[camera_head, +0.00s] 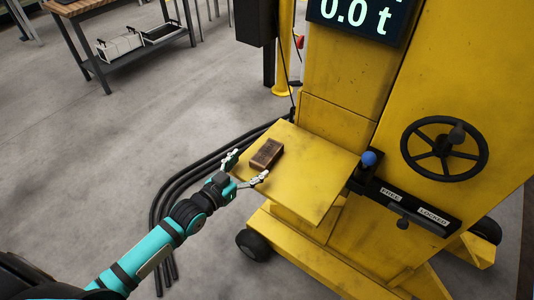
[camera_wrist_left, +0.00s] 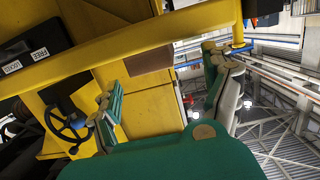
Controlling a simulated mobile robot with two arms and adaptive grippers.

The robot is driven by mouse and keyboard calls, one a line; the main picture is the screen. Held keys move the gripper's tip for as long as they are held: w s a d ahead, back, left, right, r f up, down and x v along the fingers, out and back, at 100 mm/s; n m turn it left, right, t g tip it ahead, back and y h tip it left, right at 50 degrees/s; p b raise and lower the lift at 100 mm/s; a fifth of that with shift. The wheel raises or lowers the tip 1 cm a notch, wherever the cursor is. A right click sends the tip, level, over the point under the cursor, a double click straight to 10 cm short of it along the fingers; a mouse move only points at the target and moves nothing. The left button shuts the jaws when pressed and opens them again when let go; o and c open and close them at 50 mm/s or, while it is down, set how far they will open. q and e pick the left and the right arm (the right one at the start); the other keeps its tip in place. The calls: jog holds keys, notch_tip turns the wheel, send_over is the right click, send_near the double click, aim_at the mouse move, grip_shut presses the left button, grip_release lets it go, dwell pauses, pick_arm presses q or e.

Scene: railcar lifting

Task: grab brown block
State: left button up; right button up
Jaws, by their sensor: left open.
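The brown block (camera_head: 267,153) lies on the yellow shelf (camera_head: 312,190) of the yellow machine, near its left edge. My left gripper (camera_head: 246,169) is open at the shelf's left edge, just short of the block, with its two fingers spread apart and pointing toward it. In the left wrist view the block (camera_wrist_left: 148,60) shows beyond the open fingers of my left gripper (camera_wrist_left: 168,92), partly hidden by the yellow shelf edge. I see a gap between block and fingers. My right gripper is not in view.
The yellow machine has a black handwheel (camera_head: 444,148), a blue-knobbed lever (camera_head: 369,159) and a display reading 0.0 t (camera_head: 353,17). Black cables (camera_head: 180,190) lie on the floor left of the shelf. A workbench (camera_head: 85,35) stands at the back left.

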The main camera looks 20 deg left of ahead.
aim_at(262, 157)
pick_arm(q)
jog(key=x, duration=0.4)
jog(key=p+x, duration=0.1)
jog(key=x, duration=0.2)
jog(key=shift+d+r, duration=0.15)
jog(key=shift+d, duration=0.25)
jog(key=shift+s, duration=0.1)
jog(key=shift+c, duration=0.4)
jog(key=c, duration=1.3)
